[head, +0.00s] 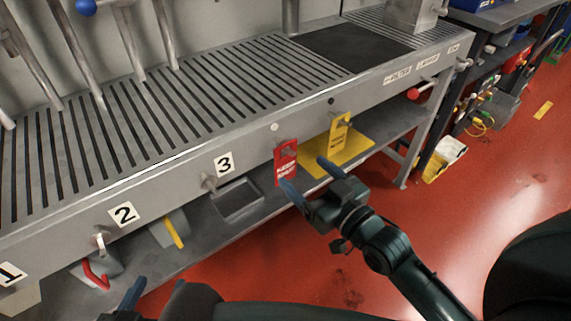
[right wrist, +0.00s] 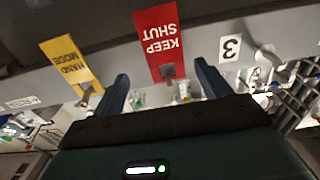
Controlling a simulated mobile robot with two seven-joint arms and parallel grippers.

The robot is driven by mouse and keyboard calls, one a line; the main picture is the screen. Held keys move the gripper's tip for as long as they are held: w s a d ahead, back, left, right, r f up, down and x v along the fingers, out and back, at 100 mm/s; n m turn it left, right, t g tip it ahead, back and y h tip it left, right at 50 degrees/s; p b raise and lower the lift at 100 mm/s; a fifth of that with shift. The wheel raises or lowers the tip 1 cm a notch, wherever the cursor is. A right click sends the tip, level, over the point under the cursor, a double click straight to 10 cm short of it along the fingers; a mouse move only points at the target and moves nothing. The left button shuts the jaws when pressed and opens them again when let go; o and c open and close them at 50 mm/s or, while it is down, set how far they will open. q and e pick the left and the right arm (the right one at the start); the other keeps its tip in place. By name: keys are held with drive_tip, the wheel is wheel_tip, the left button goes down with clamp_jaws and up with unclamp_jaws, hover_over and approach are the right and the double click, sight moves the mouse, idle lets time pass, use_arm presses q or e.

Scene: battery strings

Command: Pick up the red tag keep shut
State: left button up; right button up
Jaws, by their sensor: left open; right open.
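The red tag (head: 286,163), lettered "KEEP SHUT", hangs on a peg on the front of the grey bench, right of the number 3 label. In the right wrist view the red tag (right wrist: 158,35) appears upside down, its lettering readable. My right gripper (head: 307,174) is open and empty in front of the tag. In the right wrist view its two fingers (right wrist: 161,86) stand apart, with the tag between and beyond them; no contact is visible. My left gripper (head: 152,290) is open at the bottom left, partly cut off, far from the tag.
A yellow "HAND MODE" tag (head: 339,133) hangs just right of the red one. Number labels 3 (head: 224,163) and 2 (head: 124,214) mark valve handles to the left. A lower shelf (head: 255,215) runs below, with a yellow sheet (head: 350,152). The red floor (head: 490,200) is open at right.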

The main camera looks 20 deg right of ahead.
sight(286, 159)
drive_tip(key=x, duration=0.5)
drive_tip(key=shift+s+a+b, duration=0.1)
drive_tip(key=shift+a+b, duration=0.3)
drive_tip(key=shift+c, duration=0.2)
drive_tip(key=c, duration=1)
drive_tip(key=shift+r, duration=0.1)
